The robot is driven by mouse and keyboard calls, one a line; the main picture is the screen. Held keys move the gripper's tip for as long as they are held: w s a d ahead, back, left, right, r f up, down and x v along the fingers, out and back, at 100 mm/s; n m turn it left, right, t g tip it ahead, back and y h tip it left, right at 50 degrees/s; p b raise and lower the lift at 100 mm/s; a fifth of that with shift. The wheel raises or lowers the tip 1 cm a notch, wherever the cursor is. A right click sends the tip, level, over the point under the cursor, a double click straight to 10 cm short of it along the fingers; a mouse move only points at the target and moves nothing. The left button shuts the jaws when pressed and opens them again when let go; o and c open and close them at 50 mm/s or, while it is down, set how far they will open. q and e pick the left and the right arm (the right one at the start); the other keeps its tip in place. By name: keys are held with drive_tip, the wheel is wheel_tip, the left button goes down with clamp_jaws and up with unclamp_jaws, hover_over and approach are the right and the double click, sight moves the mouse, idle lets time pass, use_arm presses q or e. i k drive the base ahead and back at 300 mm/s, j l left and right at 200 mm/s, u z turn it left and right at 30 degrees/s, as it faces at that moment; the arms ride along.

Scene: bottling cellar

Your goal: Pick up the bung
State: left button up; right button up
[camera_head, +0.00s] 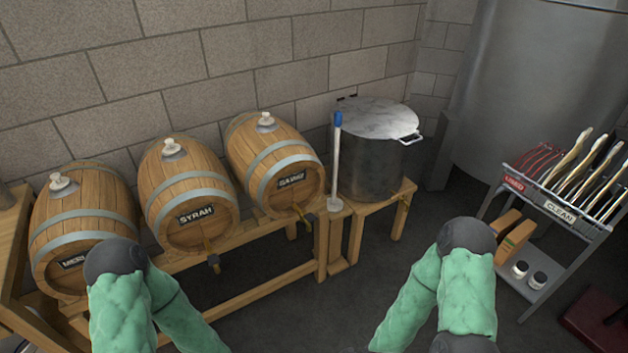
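A pale bung sits on top of each of three wooden barrels on a rack. One bung (60,183) is on the left barrel (95,205), whose label is partly hidden. Another bung (172,147) is on the middle barrel (170,185), marked SYRAH. A third bung (265,121) is on the right barrel (255,150), whose label I cannot read surely. Both my green-sleeved arms show in the lower part of the view, but neither gripper shows. My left arm covers part of the left barrel's front.
A wooden rack (275,287) holds the barrels. A lidded steel pot (370,165) stands on a wooden stand at right. A white rod with a blue top (336,160) stands before it. A metal cart (545,290) holds tools marked USED and CLEAN. A large tank (540,80) stands behind.

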sight(266, 120)
drive_tip(key=i+j+z, duration=0.15)
drive_tip(key=k+j, duration=0.15)
drive_tip(key=k, duration=0.45)
drive_tip(key=i+l+u, duration=0.25)
drive_tip(key=l, duration=0.3)
drive_tip(key=i+l+u, duration=0.25)
drive_tip(key=l, duration=0.4)
drive_tip(key=i+u, duration=0.15)
drive_tip(key=u, duration=0.2)
drive_tip(key=l+u, duration=0.4)
drive_tip(key=l, duration=0.35)
drive_tip(key=l+u, duration=0.4)
drive_tip(key=l, duration=0.35)
